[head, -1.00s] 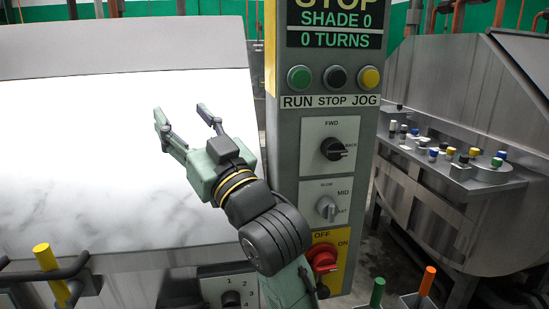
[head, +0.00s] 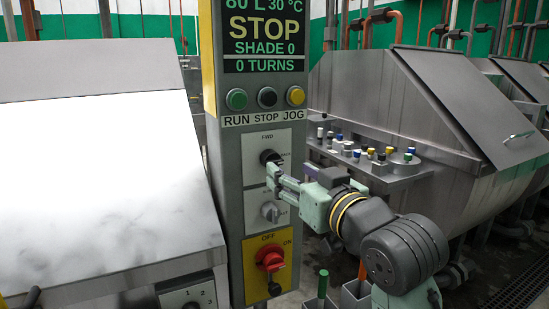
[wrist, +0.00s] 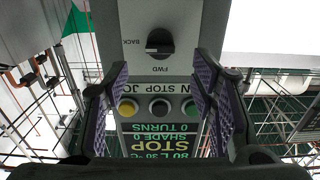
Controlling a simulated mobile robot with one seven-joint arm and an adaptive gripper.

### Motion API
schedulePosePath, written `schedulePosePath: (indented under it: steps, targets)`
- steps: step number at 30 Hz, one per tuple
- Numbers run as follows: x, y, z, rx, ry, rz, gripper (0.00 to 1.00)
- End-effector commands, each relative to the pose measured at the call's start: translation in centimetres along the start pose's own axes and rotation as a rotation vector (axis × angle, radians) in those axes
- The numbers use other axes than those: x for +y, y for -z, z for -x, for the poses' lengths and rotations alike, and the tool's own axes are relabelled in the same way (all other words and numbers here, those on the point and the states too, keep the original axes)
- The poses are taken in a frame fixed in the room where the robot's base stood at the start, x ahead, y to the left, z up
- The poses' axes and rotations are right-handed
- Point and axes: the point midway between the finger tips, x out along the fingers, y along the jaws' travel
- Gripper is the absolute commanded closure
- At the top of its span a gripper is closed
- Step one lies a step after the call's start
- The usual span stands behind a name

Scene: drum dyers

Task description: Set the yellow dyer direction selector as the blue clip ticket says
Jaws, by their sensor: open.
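The direction selector (head: 270,156) is a black knob on a white plate marked FWD and BACK, on a grey control column (head: 229,180) with a yellow edge. It shows whole in the wrist view (wrist: 160,41), where the picture is upside down; its pale mark points towards BACK. My gripper (head: 288,178) is open in front of the column, its near finger overlapping the selector plate in the head view. In the wrist view the selector appears between and beyond the open fingers (wrist: 163,75), with nothing held. I see no blue clip ticket in these frames.
Above the selector are green, black and yellow buttons (head: 267,97) and a STOP display (head: 262,38). Below are a grey speed knob (head: 270,212) and a red OFF/ON switch (head: 270,258). A steel machine (head: 385,95) stands right; a white sloping panel (head: 95,185) stands left.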

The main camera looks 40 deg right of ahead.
Motion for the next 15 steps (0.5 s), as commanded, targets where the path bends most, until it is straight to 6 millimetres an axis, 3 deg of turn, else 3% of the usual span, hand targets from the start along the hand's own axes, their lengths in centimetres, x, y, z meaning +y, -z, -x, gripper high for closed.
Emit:
schedulePosePath:
  steps: [7, 15]
  targets:
    - [0.0, 0.3, -4.8, -0.001, 0.002, -0.001, 0.48]
    - [0.0, 0.1, -7.4, 0.001, -0.001, 0.000, 0.48]
